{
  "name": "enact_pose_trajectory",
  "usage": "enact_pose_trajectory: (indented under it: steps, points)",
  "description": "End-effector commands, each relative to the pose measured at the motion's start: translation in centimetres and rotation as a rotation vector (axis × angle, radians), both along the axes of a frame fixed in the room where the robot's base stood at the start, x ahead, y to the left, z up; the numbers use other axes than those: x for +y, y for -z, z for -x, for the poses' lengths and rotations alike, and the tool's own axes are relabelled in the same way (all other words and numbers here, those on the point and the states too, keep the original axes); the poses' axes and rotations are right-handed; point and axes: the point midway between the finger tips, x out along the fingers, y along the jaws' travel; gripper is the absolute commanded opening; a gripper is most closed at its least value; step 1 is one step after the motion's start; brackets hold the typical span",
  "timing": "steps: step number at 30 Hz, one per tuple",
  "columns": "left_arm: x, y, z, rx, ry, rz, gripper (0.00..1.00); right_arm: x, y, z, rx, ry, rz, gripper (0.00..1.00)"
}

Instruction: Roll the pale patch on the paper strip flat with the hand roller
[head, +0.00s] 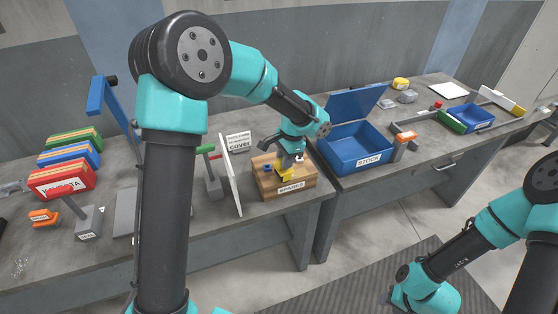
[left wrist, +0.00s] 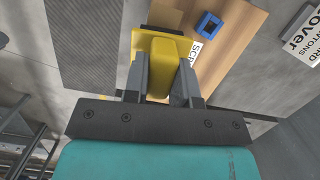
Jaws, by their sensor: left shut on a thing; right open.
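My left gripper (head: 291,160) is over a wooden block (head: 268,189) with a label that begins "SCR" in the left wrist view. It is shut on a yellow tool (head: 285,173), which also shows between the fingers in the left wrist view (left wrist: 160,62). The tool is at the block; I cannot tell whether it still sits in it. A blue piece (head: 267,167) stands beside it on the block, also in the left wrist view (left wrist: 208,25). I cannot make out the hand roller, the paper strip or the pale patch for certain. My right gripper is out of view.
An upright white panel (head: 231,175) stands left of the block, near a green-handled piece (head: 205,149). An open blue "STOCK" box (head: 352,152) is to the right, then an orange piece (head: 405,136) on a grey stand.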

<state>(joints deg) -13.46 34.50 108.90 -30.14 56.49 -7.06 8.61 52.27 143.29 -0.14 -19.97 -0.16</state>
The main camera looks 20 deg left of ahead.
Motion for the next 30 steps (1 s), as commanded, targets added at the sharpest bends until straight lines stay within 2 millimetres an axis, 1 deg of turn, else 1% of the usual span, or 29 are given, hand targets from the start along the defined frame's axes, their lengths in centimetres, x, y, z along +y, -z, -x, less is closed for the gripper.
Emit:
enact_pose_trajectory:
  steps: [2,14,30]
  points:
    - [-0.4,0.1,-0.2,-0.001,0.001,0.004,0.0,0.0,0.0,0.0,0.0,0.0,0.0,0.43]
    - [-0.6,0.1,-0.4,-0.001,0.001,0.003,0.0,0.0,0.0,0.0,0.0,0.0,0.0,0.43]
    - [-3.0,-0.2,-2.6,-0.001,0.0,0.001,0.0,0.0,0.0,0.0,0.0,0.0,0.0,0.43]
